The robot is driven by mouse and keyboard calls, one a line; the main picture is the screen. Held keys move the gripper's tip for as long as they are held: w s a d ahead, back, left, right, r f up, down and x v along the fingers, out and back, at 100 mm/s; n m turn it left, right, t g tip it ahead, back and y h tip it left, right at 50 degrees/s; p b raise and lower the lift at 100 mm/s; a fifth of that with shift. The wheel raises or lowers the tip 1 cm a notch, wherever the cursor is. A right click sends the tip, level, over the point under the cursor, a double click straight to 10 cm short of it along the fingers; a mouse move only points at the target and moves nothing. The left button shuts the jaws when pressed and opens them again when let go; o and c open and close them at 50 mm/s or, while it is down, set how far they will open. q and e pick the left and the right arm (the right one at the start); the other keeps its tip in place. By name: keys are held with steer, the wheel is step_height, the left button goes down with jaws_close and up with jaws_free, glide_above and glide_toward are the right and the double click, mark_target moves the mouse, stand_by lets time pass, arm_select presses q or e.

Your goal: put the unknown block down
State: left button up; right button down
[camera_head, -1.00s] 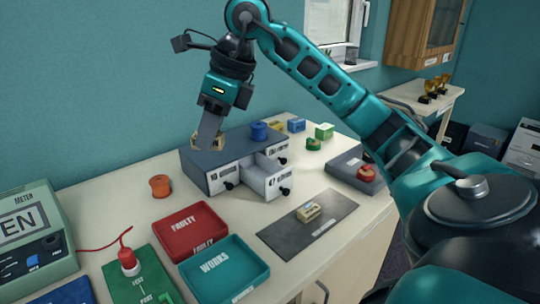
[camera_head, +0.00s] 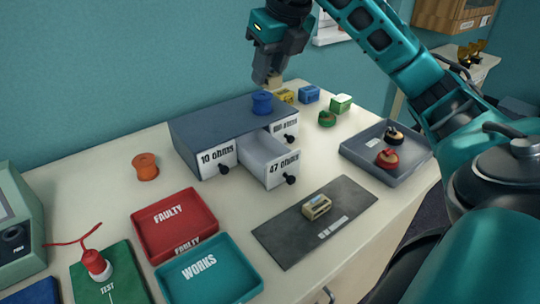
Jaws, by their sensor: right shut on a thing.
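My right gripper (camera_head: 270,76) is above the back of the grey drawer cabinet, near the blue spool. It is shut on a small beige block (camera_head: 274,85), mostly hidden by the fingers, held up in the air. A similar beige block (camera_head: 316,207) lies on the dark grey mat (camera_head: 285,236) at the front of the table. My left gripper is not in view.
The drawer cabinet (camera_head: 190,127) has its "47 ohms" drawer (camera_head: 268,155) pulled out. A blue spool (camera_head: 262,103) stands on top. Red "FAULTY" (camera_head: 208,208) and teal "WORKS" (camera_head: 254,272) trays stand at front left. A grey tray (camera_head: 358,154) at right holds round parts.

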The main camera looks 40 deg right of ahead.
steer(key=shift+d+f, duration=0.15)
steer(key=shift+f, duration=0.1)
step_height(320, 180, down, 7)
steer(key=b, duration=0.4)
glide_toward(270, 156)
steer(key=a+f, duration=0.2)
steer(key=shift+w+a, duration=0.3)
step_height(270, 156, down, 3)
steer(key=shift+f, duration=0.1)
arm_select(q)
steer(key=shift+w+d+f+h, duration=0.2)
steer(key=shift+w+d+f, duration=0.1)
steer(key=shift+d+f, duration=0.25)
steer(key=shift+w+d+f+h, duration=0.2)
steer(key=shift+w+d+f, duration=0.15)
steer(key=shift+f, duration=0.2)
arm_select(e)
steer(key=shift+f, duration=0.15)
arm_select(q)
steer(key=shift+b, duration=0.3)
arm_select(e)
steer(key=shift+f, duration=0.2)
steer(key=c, duration=1.1)
jaws_free()
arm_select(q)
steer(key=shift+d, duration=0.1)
